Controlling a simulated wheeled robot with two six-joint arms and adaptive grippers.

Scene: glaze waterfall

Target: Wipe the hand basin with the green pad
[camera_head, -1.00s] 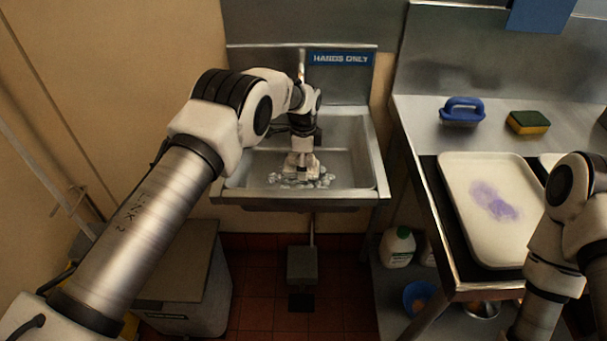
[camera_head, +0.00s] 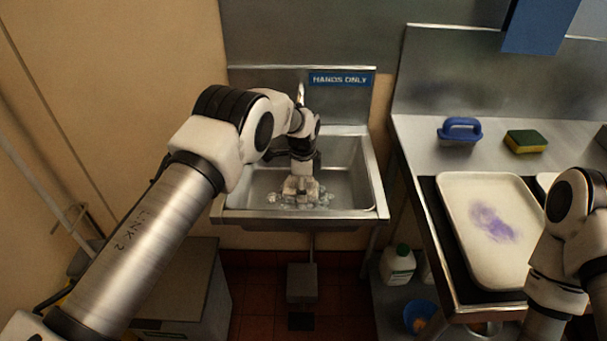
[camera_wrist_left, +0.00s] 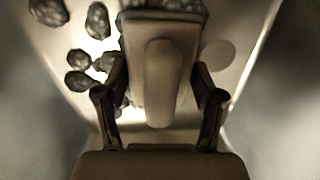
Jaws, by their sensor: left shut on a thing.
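The hand basin (camera_head: 352,211) is a steel sink on the wall under a blue "HANDS ONLY" sign. My left gripper (camera_head: 300,186) reaches down into it, low near the bottom. In the left wrist view my left gripper (camera_wrist_left: 160,100) is shut on a pale block with a rounded raised grip (camera_wrist_left: 160,80). No green shows on this block, and its underside is hidden. Grey bubbly lumps (camera_wrist_left: 78,70) lie in the basin around it. A sponge with a dark green top and yellow body (camera_head: 525,141) lies on the steel counter at the right. My right gripper is out of frame.
A blue-handled tool (camera_head: 460,130) stands on the counter (camera_head: 425,135). A white tray with a purple stain (camera_head: 455,190) lies nearer, by my right arm. A white jug (camera_head: 398,265) and a blue bowl (camera_head: 420,316) sit below. A lidded grey box (camera_head: 180,285) stands at lower left.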

